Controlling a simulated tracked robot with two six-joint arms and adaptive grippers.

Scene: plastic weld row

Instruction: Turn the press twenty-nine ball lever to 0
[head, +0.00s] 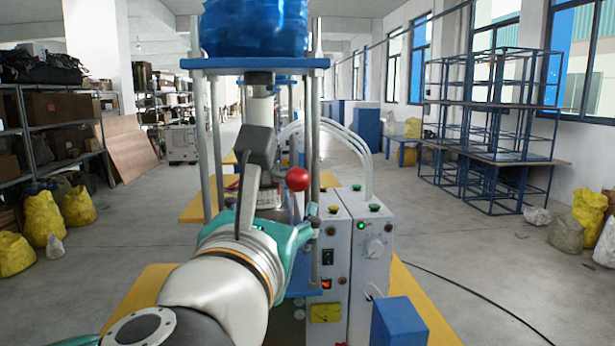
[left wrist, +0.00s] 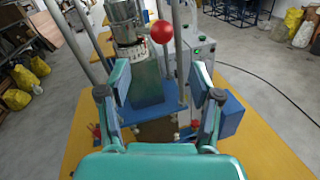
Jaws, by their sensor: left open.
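The press (head: 262,68) stands ahead of me, with a blue top plate, steel columns and a blue bulk above. Its ball lever ends in a red ball (head: 298,179), in front of the press's right column. The red ball also shows at the top middle of the left wrist view (left wrist: 162,31), beyond the fingers. My left gripper (left wrist: 160,82) is open and empty, its two fingers apart and short of the ball. In the head view my teal left gripper (head: 300,236) is just below the ball, partly hidden by my own arm. No scale or 0 mark is readable. My right gripper is not in view.
A grey control box (head: 370,250) with buttons, a dial and a red display stands right of the press. A blue box (head: 399,322) sits on the yellow table (head: 425,310). A black cable crosses the floor at right. Shelves and yellow sacks line the left.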

